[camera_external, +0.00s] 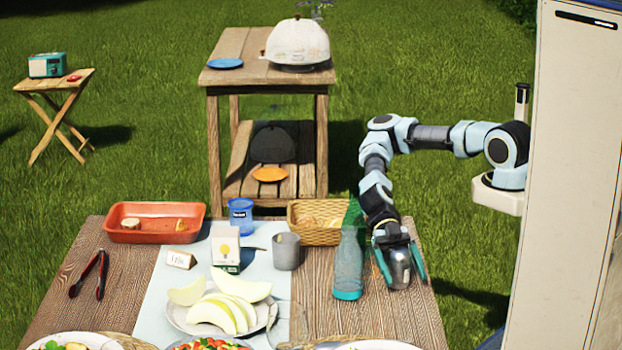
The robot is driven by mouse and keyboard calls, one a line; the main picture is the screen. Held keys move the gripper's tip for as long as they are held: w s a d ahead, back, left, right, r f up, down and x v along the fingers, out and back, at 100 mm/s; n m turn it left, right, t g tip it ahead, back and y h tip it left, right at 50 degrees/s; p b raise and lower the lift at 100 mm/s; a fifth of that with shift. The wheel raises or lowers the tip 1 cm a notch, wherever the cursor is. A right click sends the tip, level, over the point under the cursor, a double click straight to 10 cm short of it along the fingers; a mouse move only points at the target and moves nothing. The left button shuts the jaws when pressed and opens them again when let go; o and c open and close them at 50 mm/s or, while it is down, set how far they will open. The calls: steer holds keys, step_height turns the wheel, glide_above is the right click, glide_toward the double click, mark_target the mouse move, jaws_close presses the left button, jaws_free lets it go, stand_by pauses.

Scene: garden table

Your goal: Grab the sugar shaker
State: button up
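The sugar shaker appears to be the small grey metallic container (399,270) standing near the right edge of the wooden table. My gripper (401,268) points down over it, with one teal finger on its left side and one on its right. The fingers look spread, and a narrow gap seems to show on the right; contact on the left is unclear. The upper part of the shaker is partly hidden by my gripper.
A teal translucent bottle (348,264) stands close to the left of my gripper. A wicker basket (318,236) is behind it and a grey cup (286,252) farther left. A plate of melon slices (180,318) lies at front. Bare wood (400,318) shows in front of the shaker.

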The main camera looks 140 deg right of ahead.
jaws_close()
stand_by(0.5)
